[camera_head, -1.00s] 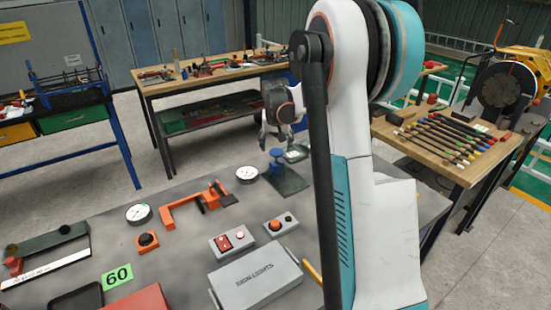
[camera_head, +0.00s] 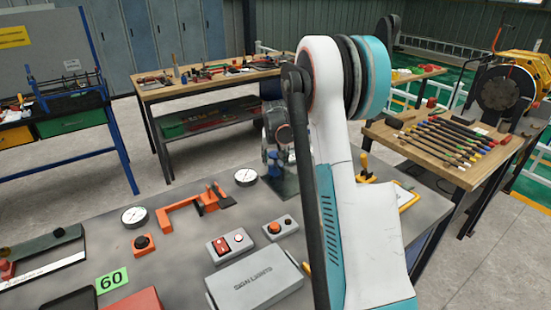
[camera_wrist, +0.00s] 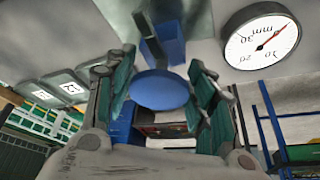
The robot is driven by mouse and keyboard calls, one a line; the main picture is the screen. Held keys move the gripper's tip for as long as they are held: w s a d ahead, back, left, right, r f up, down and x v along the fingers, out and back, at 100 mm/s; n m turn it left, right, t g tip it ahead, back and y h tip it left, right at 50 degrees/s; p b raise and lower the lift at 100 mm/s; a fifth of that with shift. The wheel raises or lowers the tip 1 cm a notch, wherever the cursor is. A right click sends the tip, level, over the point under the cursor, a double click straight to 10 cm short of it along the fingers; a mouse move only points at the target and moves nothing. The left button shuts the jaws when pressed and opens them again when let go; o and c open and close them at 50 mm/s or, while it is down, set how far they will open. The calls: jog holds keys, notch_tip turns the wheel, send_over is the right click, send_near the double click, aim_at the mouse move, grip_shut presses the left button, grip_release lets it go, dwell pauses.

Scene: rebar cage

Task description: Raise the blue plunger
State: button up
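The blue plunger (camera_wrist: 160,90) shows in the wrist view as a round blue cap, with a blue part behind it towards the top. My gripper (camera_wrist: 160,66) has its two dark green fingers apart, one on each side of the cap. The gaps beside the cap look small; I cannot tell whether either finger touches it. In the head view my gripper (camera_head: 279,158) is low over the plunger's dark base plate (camera_head: 288,184) and hides most of the plunger.
A dial gauge (camera_head: 246,177) stands close left of my gripper and shows large in the wrist view (camera_wrist: 262,36). An orange bracket (camera_head: 190,207), switch boxes (camera_head: 230,243) and a grey box (camera_head: 254,280) share the bench. A yellow-edged clipboard (camera_head: 405,197) lies right of my arm.

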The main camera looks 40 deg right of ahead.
grip_shut()
jog(key=shift+r+p, duration=0.95)
jog(key=shift+r, duration=0.6)
jog(key=shift+w+r, duration=0.15)
jog(key=shift+r, duration=0.05)
jog(key=o, duration=0.7)
grip_release()
jog(key=shift+r, duration=0.1)
jog(key=v, duration=1.2)
jog(key=shift+a, duration=0.1)
